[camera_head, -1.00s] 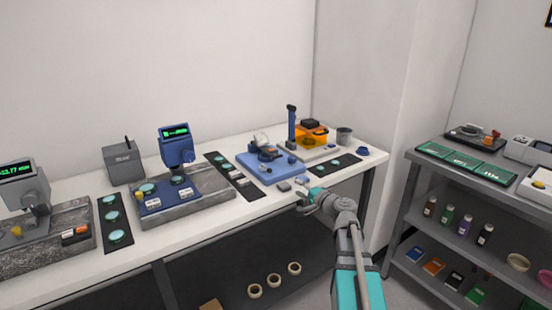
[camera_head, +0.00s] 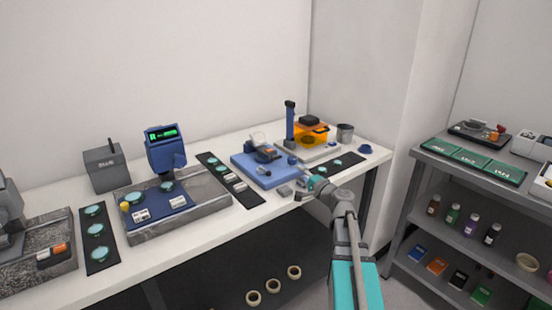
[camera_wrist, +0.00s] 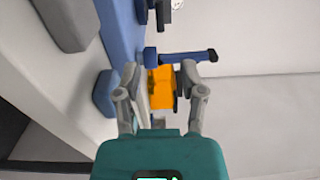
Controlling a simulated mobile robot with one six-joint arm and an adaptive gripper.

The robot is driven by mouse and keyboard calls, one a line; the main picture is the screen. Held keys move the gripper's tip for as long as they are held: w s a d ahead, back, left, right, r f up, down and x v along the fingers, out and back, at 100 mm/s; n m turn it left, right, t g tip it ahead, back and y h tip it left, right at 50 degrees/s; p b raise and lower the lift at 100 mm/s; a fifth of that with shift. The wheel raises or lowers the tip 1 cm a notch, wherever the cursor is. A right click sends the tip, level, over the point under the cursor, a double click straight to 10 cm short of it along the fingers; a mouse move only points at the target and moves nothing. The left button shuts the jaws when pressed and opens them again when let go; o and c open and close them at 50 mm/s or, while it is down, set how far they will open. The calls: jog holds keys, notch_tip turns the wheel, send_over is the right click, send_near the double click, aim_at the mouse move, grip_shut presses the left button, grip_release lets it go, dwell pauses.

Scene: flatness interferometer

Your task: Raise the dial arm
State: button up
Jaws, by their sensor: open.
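My gripper (camera_head: 306,178) is open and empty at the front edge of the bench, just right of the blue base plate (camera_head: 263,177). A small dark-and-blue device (camera_head: 262,153) with a pale round part stands on this plate; I cannot tell for sure which part is the dial arm. Behind my gripper stand a blue upright post (camera_head: 290,125) and an orange housing (camera_head: 317,138). In the wrist view, my gripper's fingers (camera_wrist: 159,68) are spread. The orange housing (camera_wrist: 161,92) shows beyond and between them, with the blue post (camera_wrist: 188,57) lying sideways in the picture.
A blue-headed gauge stand (camera_head: 166,150) on a granite base stands to the left. A grey cup (camera_head: 345,132) stands at the back right. A grey shelf (camera_head: 470,172) is at the right.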

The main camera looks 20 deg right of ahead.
aim_at(277, 157)
jog(key=shift+w, duration=0.1)
jog(key=x, duration=1.3)
jog(key=shift+w+a, duration=0.1)
jog(key=shift+w, duration=0.25)
grip_shut()
